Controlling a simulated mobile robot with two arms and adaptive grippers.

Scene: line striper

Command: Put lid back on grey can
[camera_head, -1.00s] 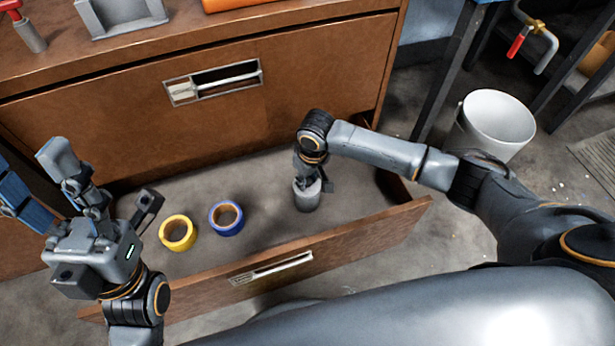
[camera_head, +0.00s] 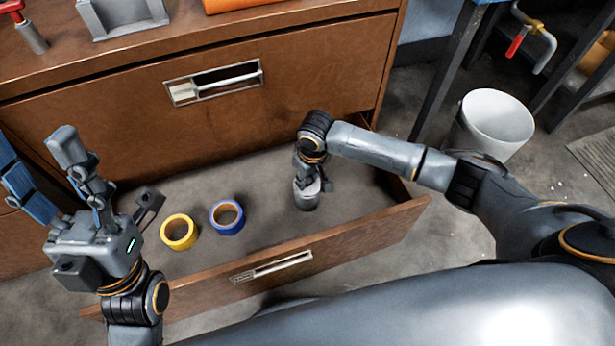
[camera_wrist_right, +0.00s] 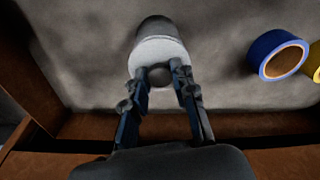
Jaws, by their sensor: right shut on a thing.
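The grey can (camera_head: 306,198) stands upright in the open drawer, right of the tape rolls. In the right wrist view, the can (camera_wrist_right: 157,24) shows beyond a pale round lid (camera_wrist_right: 160,50) with a dark knob (camera_wrist_right: 159,74). My right gripper (camera_head: 312,178) is above the can, pointing down, its fingers shut on the lid by the knob. The lid lines up with the can's top; I cannot tell whether it is fully seated. In the head view the gripper mostly hides the lid. My left gripper (camera_head: 108,172) is open and empty, left of the yellow tape.
A yellow tape roll (camera_head: 179,231) and a blue tape roll (camera_head: 227,217) lie in the drawer. The drawer's front wall (camera_head: 330,245) runs close on the near side. A white bucket (camera_head: 497,118) stands on the floor at right. The drawer floor around the can is clear.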

